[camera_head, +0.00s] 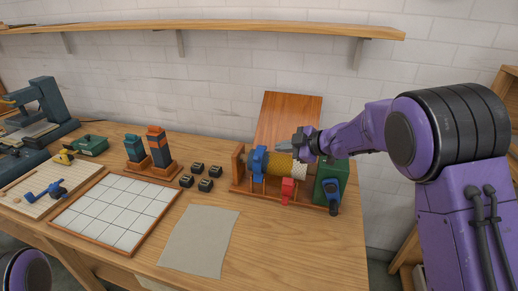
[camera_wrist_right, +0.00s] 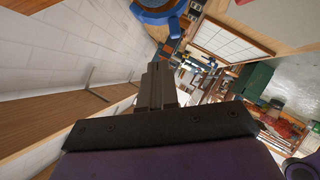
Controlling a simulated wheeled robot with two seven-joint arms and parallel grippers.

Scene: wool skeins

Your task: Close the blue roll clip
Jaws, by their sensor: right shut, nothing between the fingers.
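The blue roll clip (camera_head: 259,163) sits around the left part of a yellow patterned roll (camera_head: 282,164), which lies across a wooden stand. Whether the clip's ring is fully closed is too small to tell. My right gripper (camera_head: 279,147) is shut and empty, above the roll and just right of the clip's top, its fingers pointing left. Contact with the clip cannot be made out. In the right wrist view, the shut fingers (camera_wrist_right: 157,74) point up toward a curved blue part (camera_wrist_right: 157,12) at the top edge, likely the clip. My left gripper is out of view.
A red clip (camera_head: 288,190) hangs at the roll's front, and a green box (camera_head: 332,178) closes the stand's right end. A wooden board (camera_head: 288,115) leans behind. Several small black blocks (camera_head: 204,185), a white grid tray (camera_head: 116,212) and a grey sheet (camera_head: 200,240) lie left.

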